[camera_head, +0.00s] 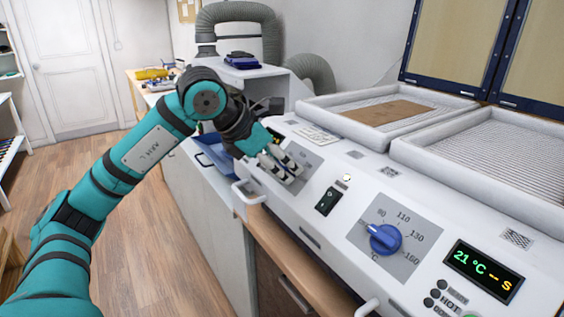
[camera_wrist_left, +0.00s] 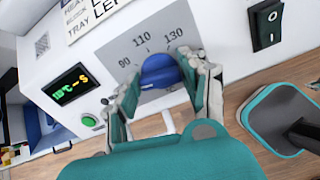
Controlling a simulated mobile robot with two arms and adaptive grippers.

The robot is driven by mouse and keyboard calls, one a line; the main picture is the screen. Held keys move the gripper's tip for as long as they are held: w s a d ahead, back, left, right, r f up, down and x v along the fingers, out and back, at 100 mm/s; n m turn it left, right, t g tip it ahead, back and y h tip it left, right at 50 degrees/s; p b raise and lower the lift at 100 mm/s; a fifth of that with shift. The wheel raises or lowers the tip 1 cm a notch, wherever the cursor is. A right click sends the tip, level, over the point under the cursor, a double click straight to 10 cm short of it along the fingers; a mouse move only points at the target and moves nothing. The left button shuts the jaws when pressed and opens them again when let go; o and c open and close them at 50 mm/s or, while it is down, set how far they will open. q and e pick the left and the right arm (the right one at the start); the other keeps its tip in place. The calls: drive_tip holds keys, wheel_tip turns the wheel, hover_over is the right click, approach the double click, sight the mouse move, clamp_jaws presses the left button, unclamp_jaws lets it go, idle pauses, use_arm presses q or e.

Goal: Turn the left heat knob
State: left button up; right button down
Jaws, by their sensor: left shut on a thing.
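The left heat knob (camera_wrist_left: 160,70) is blue and round and sits on a grey dial plate (camera_wrist_left: 128,52) with marks 90, 110 and 130 readable in the left wrist view. My left gripper (camera_head: 282,168) is at the left part of the white control panel. In the left wrist view its two fingers stand on either side of the knob and are shut on it. In the head view the fingers mostly hide this knob.
A second blue knob (camera_head: 385,238) is on the panel's right part, beside a display (camera_head: 483,271) reading 21 °C. A black rocker switch (camera_head: 328,201) lies between the dials. White handles (camera_head: 247,193) stick out in front. Two trays (camera_head: 330,112) are behind; the left one holds a brown sheet (camera_head: 388,113).

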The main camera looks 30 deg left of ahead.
use_arm(q)
drive_tip(key=shift+n, duration=1.1)
drive_tip(key=o, duration=1.2)
drive_tip(key=shift+c, duration=0.2)
drive_tip(key=v, duration=1.2)
